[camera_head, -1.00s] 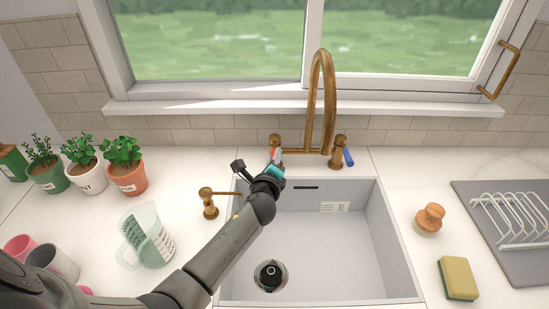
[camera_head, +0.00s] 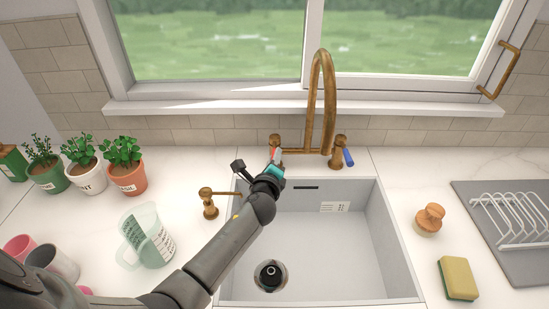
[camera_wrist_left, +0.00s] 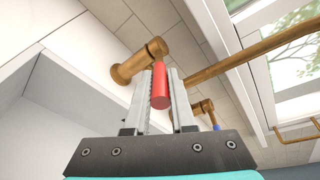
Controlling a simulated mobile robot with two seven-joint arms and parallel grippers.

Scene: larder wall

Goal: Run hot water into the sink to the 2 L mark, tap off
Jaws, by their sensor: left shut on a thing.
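The brass tap (camera_head: 322,95) arches over the back of the sink (camera_head: 375,215). No water shows in the sink or under the spout. The red hot handle (camera_wrist_left: 160,88) sits between the fingers of my left gripper (camera_wrist_left: 158,100), which is shut on it. In the head view my left gripper (camera_head: 275,162) reaches the left side of the tap and largely covers this handle. The blue cold handle (camera_head: 348,157) is on the right side. A marked label (camera_head: 335,207) is on the sink's back wall. The drain (camera_head: 270,275) with a dark centre is at the front left of the basin.
A soap dispenser (camera_head: 209,203) stands left of the sink, close to my left arm. A measuring jug (camera_head: 147,238), mugs (camera_head: 53,262) and herb pots (camera_head: 124,170) are farther left. A brush (camera_head: 429,219), sponge (camera_head: 458,278) and dish rack (camera_head: 510,220) are on the right.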

